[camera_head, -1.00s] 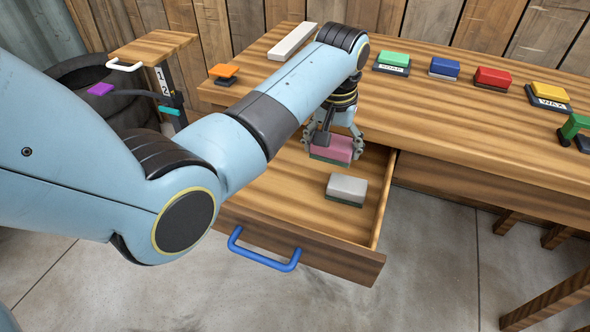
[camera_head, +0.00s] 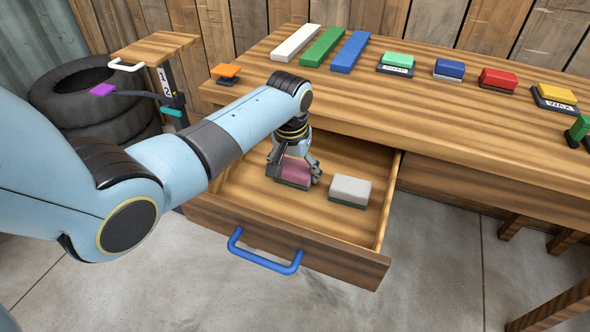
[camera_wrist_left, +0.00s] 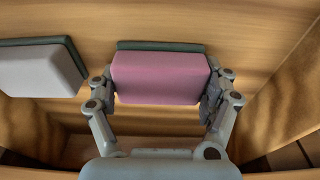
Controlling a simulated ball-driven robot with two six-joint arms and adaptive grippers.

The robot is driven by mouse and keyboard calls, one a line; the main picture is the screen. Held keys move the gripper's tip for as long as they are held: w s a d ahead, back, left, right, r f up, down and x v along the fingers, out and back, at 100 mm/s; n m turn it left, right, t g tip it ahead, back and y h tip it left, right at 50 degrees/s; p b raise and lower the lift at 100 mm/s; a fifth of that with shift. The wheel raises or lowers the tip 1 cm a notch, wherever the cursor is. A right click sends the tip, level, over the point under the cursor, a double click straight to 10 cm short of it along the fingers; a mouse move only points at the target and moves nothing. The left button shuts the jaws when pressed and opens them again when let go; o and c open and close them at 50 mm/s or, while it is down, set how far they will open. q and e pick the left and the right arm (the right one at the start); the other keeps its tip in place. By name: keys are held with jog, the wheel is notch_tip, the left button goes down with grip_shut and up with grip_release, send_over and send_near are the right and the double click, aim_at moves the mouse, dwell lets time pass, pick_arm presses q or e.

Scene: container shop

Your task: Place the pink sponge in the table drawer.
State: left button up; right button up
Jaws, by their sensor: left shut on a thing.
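The pink sponge (camera_head: 295,172), with a dark green underside, is between the fingers of my left gripper (camera_head: 293,170), inside the open table drawer (camera_head: 330,262). In the left wrist view the pink sponge (camera_wrist_left: 160,77) fills the space between the two fingers of the gripper (camera_wrist_left: 160,90), which is shut on it. The sponge is low, near the drawer floor; I cannot tell whether it touches it. The drawer has a blue handle (camera_head: 265,256) and is pulled out below the tabletop. My right gripper is in no view.
A white-grey sponge (camera_head: 350,189) lies in the drawer right of the pink one. The tabletop (camera_head: 440,115) bears white (camera_head: 296,43), green (camera_head: 323,46) and blue (camera_head: 350,51) bars and several coloured sponges or blocks. Stacked tyres (camera_head: 85,100) stand at left.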

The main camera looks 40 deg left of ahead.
aim_at(292, 172)
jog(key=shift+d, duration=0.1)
pick_arm(q)
jog(key=o, duration=0.6)
jog(key=shift+f, duration=0.15)
jog(key=o, duration=0.4)
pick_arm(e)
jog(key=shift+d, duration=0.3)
pick_arm(q)
jog(key=r+p, duration=0.1)
jog(key=r, duration=0.3)
jog(key=s+r+p, duration=0.1)
jog(key=r, duration=0.3)
jog(key=r+p, duration=0.1)
jog(key=r, duration=0.3)
jog(key=shift+s+d+r, duration=0.15)
jog(key=shift+s+d, duration=0.1)
jog(key=shift+s, duration=0.1)
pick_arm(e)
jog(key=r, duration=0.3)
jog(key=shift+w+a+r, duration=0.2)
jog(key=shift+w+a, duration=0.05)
